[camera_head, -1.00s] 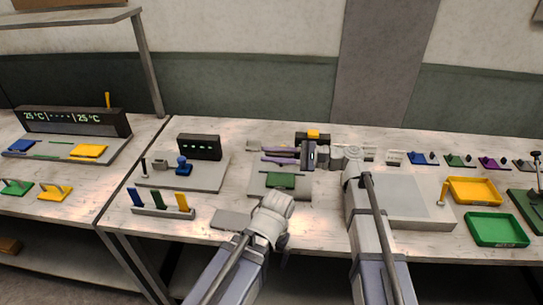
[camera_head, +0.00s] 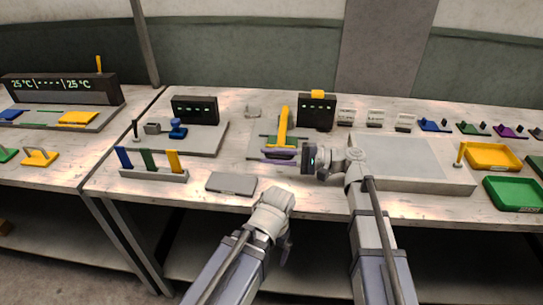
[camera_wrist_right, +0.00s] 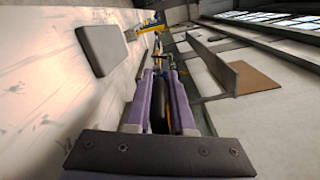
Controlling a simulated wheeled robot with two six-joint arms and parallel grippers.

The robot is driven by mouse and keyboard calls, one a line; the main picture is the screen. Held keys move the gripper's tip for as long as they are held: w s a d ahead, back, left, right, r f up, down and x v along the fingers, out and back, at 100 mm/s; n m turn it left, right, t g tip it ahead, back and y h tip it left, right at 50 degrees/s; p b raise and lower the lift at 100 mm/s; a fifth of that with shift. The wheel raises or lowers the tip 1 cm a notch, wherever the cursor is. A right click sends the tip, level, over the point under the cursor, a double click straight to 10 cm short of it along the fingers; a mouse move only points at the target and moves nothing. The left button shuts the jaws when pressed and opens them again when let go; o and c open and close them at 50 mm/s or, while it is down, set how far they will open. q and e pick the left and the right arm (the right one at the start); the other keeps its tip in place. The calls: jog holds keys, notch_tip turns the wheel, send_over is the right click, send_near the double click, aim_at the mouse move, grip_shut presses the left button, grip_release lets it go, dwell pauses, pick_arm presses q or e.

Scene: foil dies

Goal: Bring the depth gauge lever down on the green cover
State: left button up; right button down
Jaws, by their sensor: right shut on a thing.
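The yellow depth gauge lever (camera_head: 284,122) runs from the back of its grey base toward the front in the head view. It crosses over the green cover (camera_head: 267,140), which shows only in part beside it. I cannot tell whether they touch. My right gripper (camera_head: 279,156), with purple fingers, is at the lever's near end, shut on it, and hides the front of the base. The wrist view shows the purple fingers (camera_wrist_right: 160,105) close around something dark. My left gripper (camera_head: 283,222) is in front of the table, its fingers not clearly seen.
A black display box (camera_head: 316,112) stands behind the right gripper. A grey plate (camera_head: 231,184) lies at the front left, beside a stand (camera_head: 154,174) with blue, green and yellow pieces. A large grey block (camera_head: 420,175) is right of my right arm. Yellow and green trays stand farther right.

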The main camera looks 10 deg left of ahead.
jog(key=shift+f, duration=0.3)
jog(key=c, duration=0.8)
grip_release()
jog(key=shift+w, duration=0.1)
jog(key=shift+c, duration=0.2)
jog(key=shift+d, duration=0.15)
jog(key=d, duration=0.7)
jog(key=shift+d, duration=0.3)
